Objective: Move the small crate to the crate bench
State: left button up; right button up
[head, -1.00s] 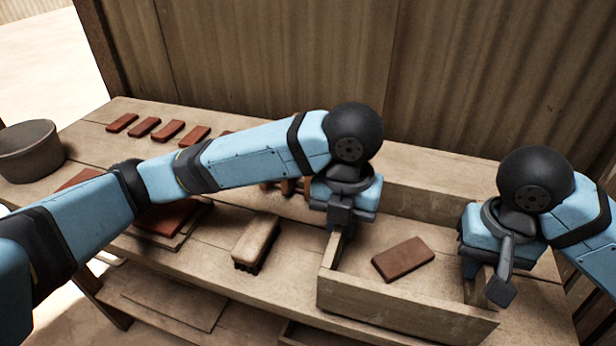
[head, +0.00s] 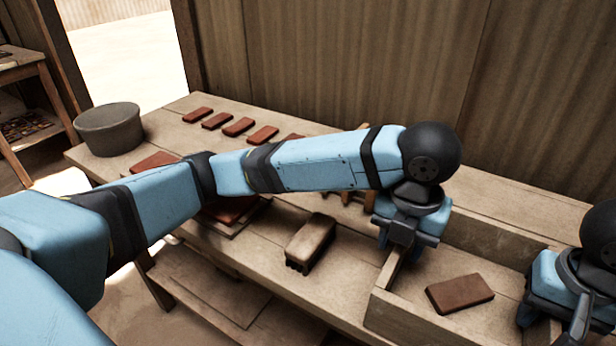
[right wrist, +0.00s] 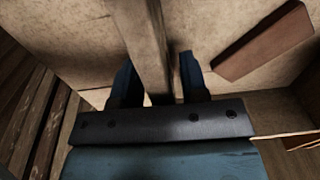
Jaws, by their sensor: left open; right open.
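The small crate (head: 425,325) is an open wooden box on the workbench at the lower right of the head view. A reddish-brown tile (head: 460,293) lies inside it. My left gripper (head: 402,245) is open at the crate's left wall, its fingertips partly hidden. My right gripper (head: 548,315) is at the crate's right side, near the picture's edge. In the right wrist view the right gripper (right wrist: 160,82) is open, with one finger on each side of the crate wall (right wrist: 148,45). I cannot tell which surface is the crate bench.
The workbench (head: 285,285) also holds a row of tiles (head: 238,126), a brush (head: 311,240) and a round grey tub (head: 109,128). A corrugated wall (head: 340,60) stands behind it. Another wooden stand (head: 28,72) with small items on its lower shelf is at far left.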

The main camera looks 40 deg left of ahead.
pick_arm(q)
notch_tip(320, 180, up, 8)
jog(key=shift+d+f, duration=0.1)
jog(key=shift+f, duration=0.15)
pick_arm(e)
jog(key=shift+w+a+f, duration=0.15)
jog(key=shift+w+a, duration=0.05)
jog(key=shift+w, duration=0.1)
pick_arm(q)
jog(key=shift+r, duration=0.1)
pick_arm(e)
jog(key=shift+r, duration=0.2)
notch_tip(320, 180, up, 12)
jog(key=shift+s+f, duration=0.1)
jog(key=shift+f, duration=0.1)
